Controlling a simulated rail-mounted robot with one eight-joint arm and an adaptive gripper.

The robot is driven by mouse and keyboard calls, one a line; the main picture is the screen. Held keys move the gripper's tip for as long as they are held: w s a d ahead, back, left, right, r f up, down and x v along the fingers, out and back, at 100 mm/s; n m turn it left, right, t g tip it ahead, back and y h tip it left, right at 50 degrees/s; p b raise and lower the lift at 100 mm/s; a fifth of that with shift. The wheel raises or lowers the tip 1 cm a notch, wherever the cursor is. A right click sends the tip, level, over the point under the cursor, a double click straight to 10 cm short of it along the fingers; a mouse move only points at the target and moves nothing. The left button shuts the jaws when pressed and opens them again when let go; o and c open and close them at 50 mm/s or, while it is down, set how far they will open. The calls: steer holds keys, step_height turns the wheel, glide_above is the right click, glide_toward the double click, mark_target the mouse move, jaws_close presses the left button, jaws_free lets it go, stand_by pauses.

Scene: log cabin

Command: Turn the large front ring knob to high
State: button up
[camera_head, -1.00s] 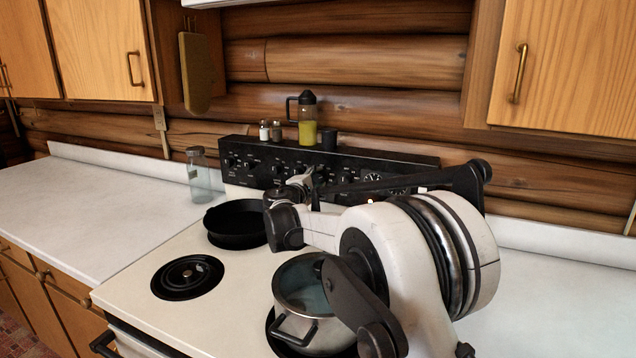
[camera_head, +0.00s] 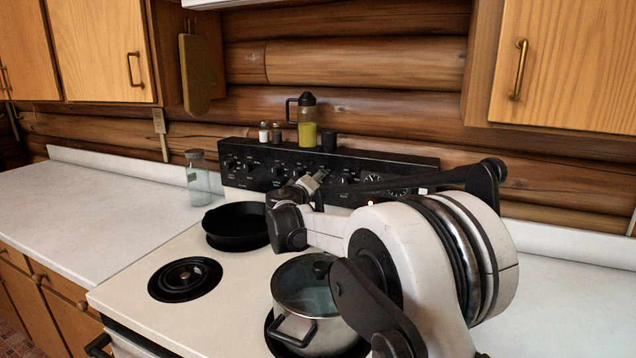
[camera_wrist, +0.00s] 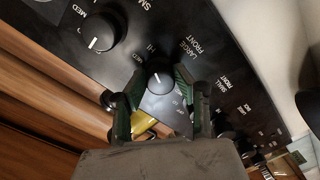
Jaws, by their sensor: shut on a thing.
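The knob labelled LARGE FRONT (camera_wrist: 160,80) sits on the black control panel, black with a white pointer mark. In the wrist view my gripper (camera_wrist: 159,88) has one finger on each side of this knob and is shut on it. The fingers partly cover the printing around the knob, so its exact setting is hard to read. In the head view my gripper (camera_head: 316,183) is at the middle of the stove's back panel (camera_head: 400,160), and the held knob is hidden there.
Another knob (camera_wrist: 98,35) is close by on the panel. A lidded pot (camera_head: 305,290) and a black pan (camera_head: 236,226) stand on the stove below my arm. A bottle with yellow liquid (camera_head: 307,125) and shakers (camera_head: 270,132) stand above the panel. The left counter is mostly clear.

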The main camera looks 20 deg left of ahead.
steer(key=shift+m, duration=0.5)
stand_by(0.3)
steer(key=o, duration=1.1)
steer(key=s, duration=1.2)
steer(key=shift+r, duration=0.25)
steer(key=shift+a, duration=0.1)
